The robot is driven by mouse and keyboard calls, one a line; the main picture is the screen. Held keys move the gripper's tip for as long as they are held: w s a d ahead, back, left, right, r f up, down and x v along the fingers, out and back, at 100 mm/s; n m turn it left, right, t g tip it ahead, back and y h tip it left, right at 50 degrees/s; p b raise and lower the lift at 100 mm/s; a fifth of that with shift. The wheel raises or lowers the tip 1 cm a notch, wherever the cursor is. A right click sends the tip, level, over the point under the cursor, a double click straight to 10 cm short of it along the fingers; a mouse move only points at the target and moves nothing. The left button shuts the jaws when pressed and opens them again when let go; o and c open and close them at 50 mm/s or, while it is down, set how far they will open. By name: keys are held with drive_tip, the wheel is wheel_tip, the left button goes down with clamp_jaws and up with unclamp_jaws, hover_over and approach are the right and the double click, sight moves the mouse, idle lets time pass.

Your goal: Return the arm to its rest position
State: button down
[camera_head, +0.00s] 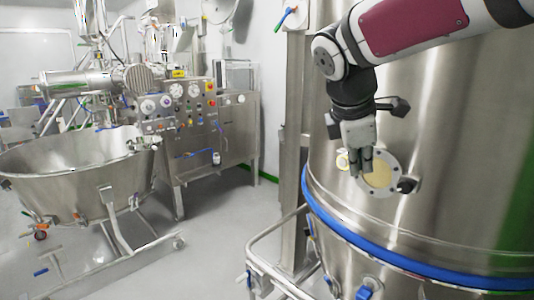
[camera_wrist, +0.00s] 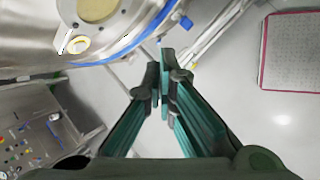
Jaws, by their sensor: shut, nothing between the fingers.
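My arm reaches in from the upper right of the head view, with a white and dark red link. My gripper (camera_head: 361,172) hangs down at its end, just in front of the large steel vessel (camera_head: 440,180) near its round port. In the wrist view my gripper (camera_wrist: 160,68) shows its two dark fingers close together at the tips, with nothing between them. I cannot tell whether the gripper touches the vessel.
The round flanged port (camera_head: 378,176) and blue band (camera_head: 400,262) are on the vessel. A steel bowl (camera_head: 75,175) on a wheeled frame stands left, before a control cabinet (camera_head: 185,110). A red-edged grey mat (camera_wrist: 292,52) lies right in the wrist view. Floor between is clear.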

drive_tip(key=s+f+m+y, duration=0.2)
drive_tip(key=s+f+m, duration=0.1)
drive_tip(key=s+m, duration=0.5)
drive_tip(key=s+f+m+y, duration=0.2)
drive_tip(key=s+f+m, duration=0.2)
drive_tip(key=s+m, duration=0.4)
drive_tip(key=s, duration=0.7)
drive_tip(key=shift+d+m+t, duration=0.15)
drive_tip(key=shift+m+t, duration=0.15)
drive_tip(key=shift+t, duration=0.1)
drive_tip(key=shift+r, duration=0.1)
